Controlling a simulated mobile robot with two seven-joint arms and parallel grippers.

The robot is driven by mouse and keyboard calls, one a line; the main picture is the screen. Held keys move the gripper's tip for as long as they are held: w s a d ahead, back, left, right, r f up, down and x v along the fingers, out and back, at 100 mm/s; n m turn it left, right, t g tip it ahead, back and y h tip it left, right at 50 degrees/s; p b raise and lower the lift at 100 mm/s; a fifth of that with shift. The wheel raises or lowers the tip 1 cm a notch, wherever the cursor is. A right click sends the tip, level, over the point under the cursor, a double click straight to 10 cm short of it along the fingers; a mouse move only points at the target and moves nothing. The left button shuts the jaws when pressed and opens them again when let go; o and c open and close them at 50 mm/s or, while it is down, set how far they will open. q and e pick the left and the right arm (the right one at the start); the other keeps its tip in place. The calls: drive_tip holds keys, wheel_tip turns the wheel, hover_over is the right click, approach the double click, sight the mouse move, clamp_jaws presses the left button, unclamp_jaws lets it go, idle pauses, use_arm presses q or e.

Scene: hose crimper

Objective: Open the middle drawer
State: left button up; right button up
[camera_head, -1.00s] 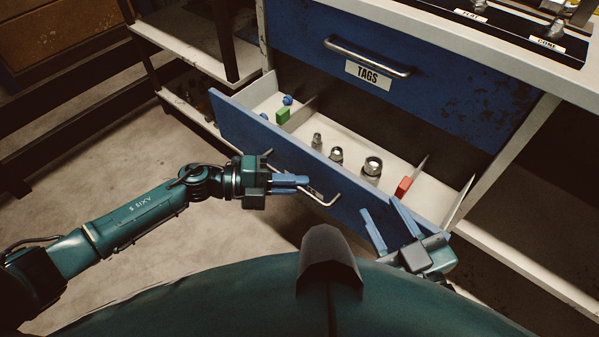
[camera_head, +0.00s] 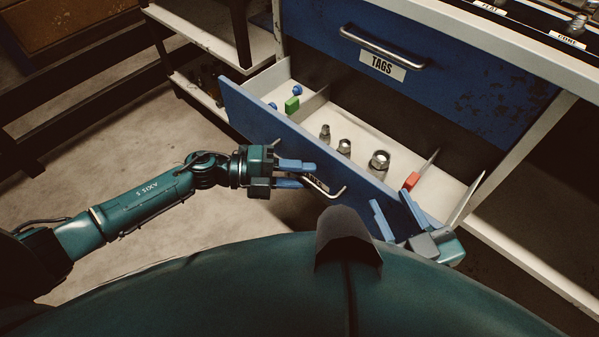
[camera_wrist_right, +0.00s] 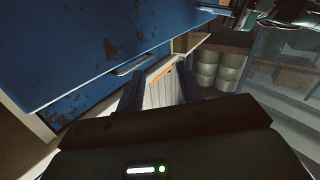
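The blue-fronted middle drawer (camera_head: 252,112) stands pulled out below the TAGS drawer in the head view, its white inside showing. Its bar handle (camera_head: 335,192) is on the front, partly hidden by my left gripper. My left gripper (camera_head: 303,176) is at the handle, its blue fingers spread apart with a gap between them. Whether the bar still lies between them is hard to tell. My right gripper (camera_head: 392,208) is open and empty, by the right end of the drawer front. Its two fingers also show in the right wrist view (camera_wrist_right: 160,92).
The drawer holds metal fittings (camera_head: 379,162), a green block (camera_head: 292,105), a red block (camera_head: 411,181) and small blue pieces. The closed TAGS drawer (camera_head: 430,85) is above, under the worktop (camera_head: 480,40). A shelf rack (camera_head: 205,35) stands left. Floor at left is clear.

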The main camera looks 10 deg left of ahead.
use_arm(q)
drive_tip(key=s+a+r+p, duration=0.1)
drive_tip(key=s+a, duration=0.1)
drive_tip(key=a, duration=1.1)
drive_tip(key=shift+r, duration=0.4)
use_arm(e)
drive_tip(key=shift+d+f+m+g+h, duration=0.1)
drive_tip(key=shift+d+m+g+h, duration=0.2)
drive_tip(key=shift+g+h, duration=0.15)
